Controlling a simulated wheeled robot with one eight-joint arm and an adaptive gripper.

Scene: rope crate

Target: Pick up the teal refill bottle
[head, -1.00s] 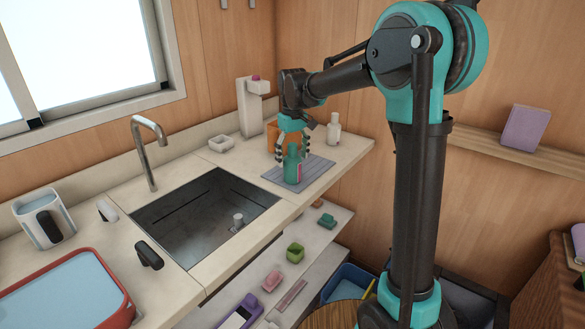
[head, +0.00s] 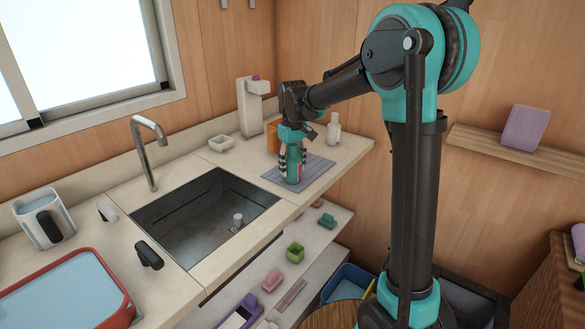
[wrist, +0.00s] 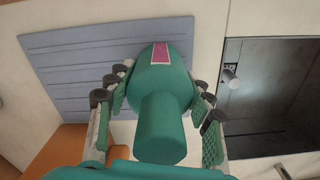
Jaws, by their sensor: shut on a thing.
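The teal refill bottle (head: 293,172) stands upright on the grey ribbed mat (head: 318,166) at the right of the sink. It has a pink label patch, which also shows on the bottle in the wrist view (wrist: 161,112). My gripper (head: 294,160) comes down over it from above, with a finger on each side. In the wrist view the fingers (wrist: 158,92) flank the bottle and are shut on it. The bottle's base appears to rest on the mat.
The sink (head: 205,220) with its tap (head: 147,150) is left of the mat. An orange box (head: 273,137), a white bottle (head: 333,129) and a white dispenser (head: 249,105) stand behind. A small white dish (head: 221,144) is near the sink's back corner.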

